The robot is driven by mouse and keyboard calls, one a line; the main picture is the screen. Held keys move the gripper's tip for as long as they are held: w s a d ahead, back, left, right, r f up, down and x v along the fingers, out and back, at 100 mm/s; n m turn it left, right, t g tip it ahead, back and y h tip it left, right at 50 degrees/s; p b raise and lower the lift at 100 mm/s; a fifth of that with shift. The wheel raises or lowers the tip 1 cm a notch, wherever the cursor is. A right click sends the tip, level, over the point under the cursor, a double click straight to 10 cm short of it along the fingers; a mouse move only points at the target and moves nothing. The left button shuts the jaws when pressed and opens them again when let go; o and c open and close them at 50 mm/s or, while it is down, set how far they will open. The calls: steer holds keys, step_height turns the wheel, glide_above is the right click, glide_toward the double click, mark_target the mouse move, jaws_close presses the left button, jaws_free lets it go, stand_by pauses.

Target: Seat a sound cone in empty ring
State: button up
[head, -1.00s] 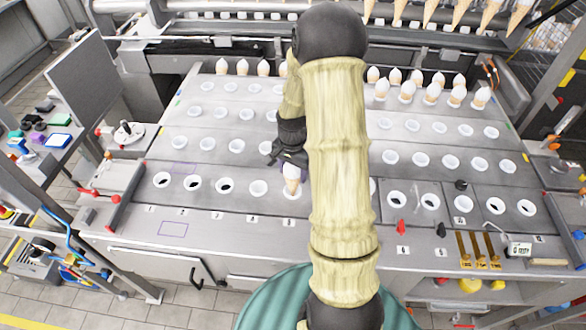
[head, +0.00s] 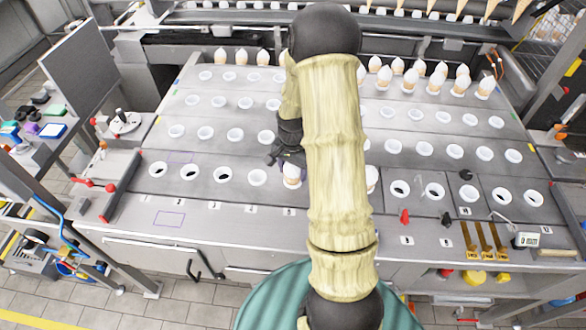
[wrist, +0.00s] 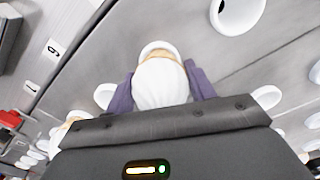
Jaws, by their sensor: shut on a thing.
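My gripper (head: 287,157) points down over the front row of rings, left of my arm. It is shut on a white-topped cone (head: 291,179). The cone sits low at a white ring, with only its top and a little tan showing. In the wrist view the cone's white top (wrist: 160,84) lies between the purple fingertips (wrist: 162,92). The rim of the ring (wrist: 158,46) shows just beyond it. How deep the cone sits is hidden. Empty white rings (head: 257,177) stand to the left in the same row, some with dark openings (head: 190,172).
Another white-topped cone (head: 371,180) stands in the front row just right of my arm. Several cones stand in the back rows (head: 436,82). Small red (head: 405,216) and black pieces and yellow tools (head: 486,240) lie at the front right. My arm hides the middle.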

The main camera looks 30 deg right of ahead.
stand_by(0.3)
steer(key=o, duration=0.8)
step_height(320, 180, up, 18)
steer(key=shift+f+b, duration=0.25)
steer(key=shift+b, duration=0.75)
